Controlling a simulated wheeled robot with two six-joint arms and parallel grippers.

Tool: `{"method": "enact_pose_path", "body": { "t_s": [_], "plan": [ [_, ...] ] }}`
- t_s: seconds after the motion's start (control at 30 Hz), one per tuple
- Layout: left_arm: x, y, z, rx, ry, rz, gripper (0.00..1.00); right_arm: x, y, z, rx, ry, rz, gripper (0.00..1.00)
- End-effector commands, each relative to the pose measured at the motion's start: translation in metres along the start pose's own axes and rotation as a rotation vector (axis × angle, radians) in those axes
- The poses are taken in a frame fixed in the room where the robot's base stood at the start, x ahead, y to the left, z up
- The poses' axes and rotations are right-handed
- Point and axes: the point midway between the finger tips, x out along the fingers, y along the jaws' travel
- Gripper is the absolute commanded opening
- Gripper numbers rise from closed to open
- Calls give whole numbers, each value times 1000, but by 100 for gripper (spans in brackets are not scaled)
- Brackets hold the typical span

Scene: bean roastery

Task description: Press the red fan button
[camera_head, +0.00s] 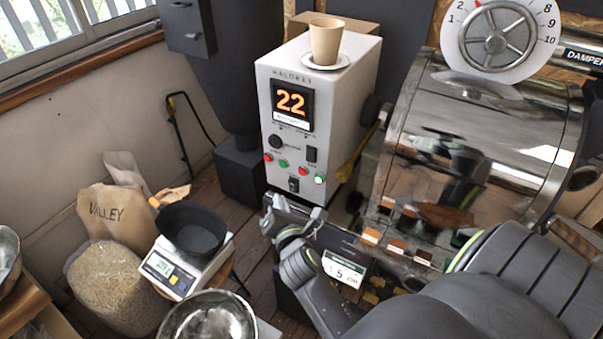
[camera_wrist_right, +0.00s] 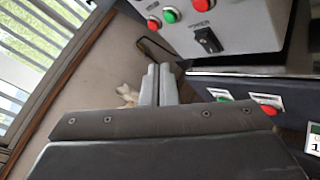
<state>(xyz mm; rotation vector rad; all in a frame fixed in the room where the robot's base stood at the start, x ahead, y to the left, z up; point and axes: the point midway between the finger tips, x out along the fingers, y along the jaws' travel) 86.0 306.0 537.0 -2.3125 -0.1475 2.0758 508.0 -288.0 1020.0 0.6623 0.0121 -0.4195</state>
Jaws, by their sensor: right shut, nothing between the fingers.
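The white control box (camera_head: 338,120) carries a row of red and green buttons on its front. In the head view one red button (camera_head: 268,157) is at the row's left end and another red button (camera_head: 303,171) is further right; their labels are too small to read, so I cannot tell which is the fan's.
A lower dark panel has green (camera_wrist_right: 222,97) and red (camera_wrist_right: 267,105) buttons right of my fingers. The shiny roaster drum (camera_head: 470,150) stands right of the box. A scale (camera_head: 185,266) with a black bowl is at left. A paper cup (camera_head: 326,42) stands atop the box.

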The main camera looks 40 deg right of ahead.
Motion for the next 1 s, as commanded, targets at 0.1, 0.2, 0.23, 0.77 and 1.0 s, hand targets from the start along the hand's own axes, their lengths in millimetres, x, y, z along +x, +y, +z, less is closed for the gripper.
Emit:
{"method": "enact_pose_path", "body": {
  "t_s": [0.1,0.2,0.23,0.77,1.0],
  "plan": [
    [5,0,0,0,0,0,36,12,-9,8,-7,-2,2,0],
    [9,1,1,0,0,0,36,22,-17,15,-7,-2,2,0],
    [10,1,1,0,0,0,36,25,-19,17,-7,-2,2,0],
    [7,1,1,0,-1,0,36,54,-39,39,-1,0,-1,0],
    [8,1,1,0,-1,0,36,54,-39,39,-1,0,-1,0]
  ]
}}
